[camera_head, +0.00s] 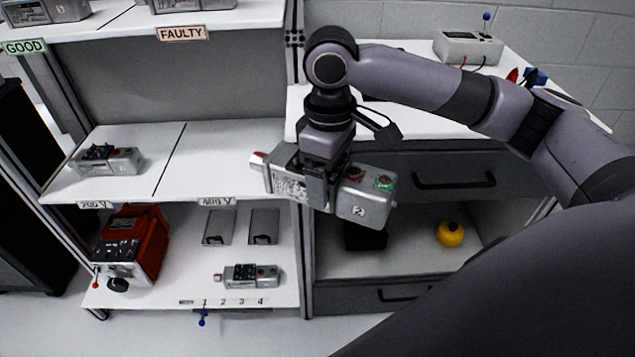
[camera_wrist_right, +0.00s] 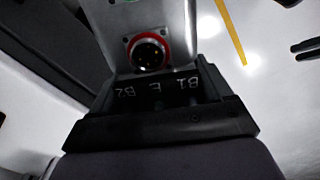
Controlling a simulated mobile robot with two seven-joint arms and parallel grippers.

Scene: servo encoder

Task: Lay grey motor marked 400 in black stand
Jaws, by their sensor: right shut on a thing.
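My right gripper (camera_head: 318,182) is shut on a grey motor (camera_head: 361,207) and holds it in the air in front of the shelf unit. The motor has a red-ringed and a green-ringed connector on top and a "2" on its near end; I cannot read a 400 on it. My left gripper is not in view.
A grey motor (camera_head: 108,160) lies on the left middle shelf; the 400 V bay (camera_head: 222,170) beside it is bare. Below are a red device (camera_head: 135,243) and a smaller motor (camera_head: 250,276). A yellow round object (camera_head: 450,234) sits in the right compartment. A white bench (camera_head: 420,123) lies behind my arm.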

